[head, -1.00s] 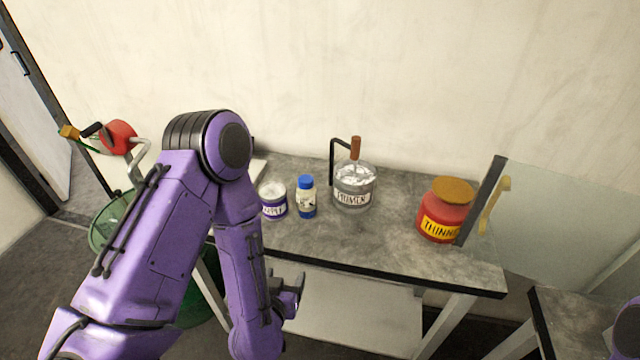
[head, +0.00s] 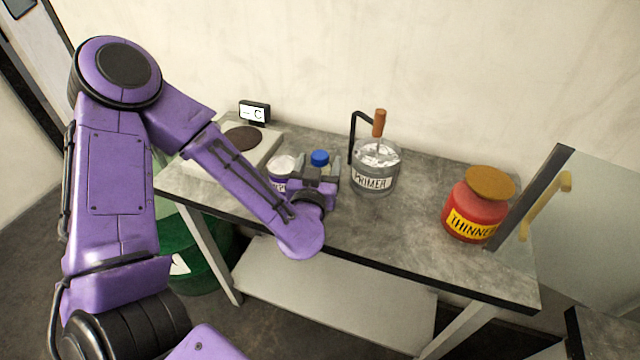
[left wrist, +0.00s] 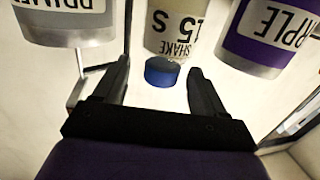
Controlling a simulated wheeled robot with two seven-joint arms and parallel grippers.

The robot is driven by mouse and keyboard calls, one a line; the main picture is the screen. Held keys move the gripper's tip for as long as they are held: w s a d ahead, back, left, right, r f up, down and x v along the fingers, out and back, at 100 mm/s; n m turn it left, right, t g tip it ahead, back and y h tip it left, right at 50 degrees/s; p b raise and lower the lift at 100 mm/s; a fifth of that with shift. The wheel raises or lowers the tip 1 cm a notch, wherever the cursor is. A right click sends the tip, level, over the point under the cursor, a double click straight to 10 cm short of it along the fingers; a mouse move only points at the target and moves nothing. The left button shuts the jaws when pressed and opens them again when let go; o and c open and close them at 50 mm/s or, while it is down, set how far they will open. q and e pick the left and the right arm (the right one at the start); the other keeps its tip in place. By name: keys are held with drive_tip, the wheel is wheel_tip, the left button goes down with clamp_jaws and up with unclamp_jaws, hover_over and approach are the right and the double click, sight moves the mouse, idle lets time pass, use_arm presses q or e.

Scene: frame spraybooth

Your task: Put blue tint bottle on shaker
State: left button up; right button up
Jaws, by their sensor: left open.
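The blue tint bottle (head: 320,158) stands on the grey table; in the head view mostly its blue cap shows, the body hidden behind my gripper. My left gripper (head: 318,180) is open at its near side. In the left wrist view, which looks upside down, the blue cap (left wrist: 161,72) lies between the open fingers (left wrist: 158,82), and the bottle's pale label (left wrist: 175,28) reads "15 S" and "SHAKE". A flat white device with a dark round pad (head: 243,137), which looks like the shaker, sits empty at the table's left, with a small display (head: 254,111) behind it.
A purple-labelled jar (head: 281,167) stands close left of the bottle. A primer jar (head: 375,170) with a brown-handled tool is close right. A red thinner jar (head: 476,205) stands farther right beside a glass panel (head: 600,200). A green bin (head: 195,250) is below left.

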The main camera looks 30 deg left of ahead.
sight(321, 154)
use_arm(q)
drive_tip(key=p+x, duration=0.1)
drive_tip(key=x, duration=0.3)
drive_tip(key=shift+a+f, duration=0.15)
drive_tip(key=shift+a, duration=0.05)
drive_tip(key=shift+w+d, duration=0.1)
drive_tip(key=shift+w, duration=0.05)
drive_tip(key=c, duration=0.6)
clamp_jaws()
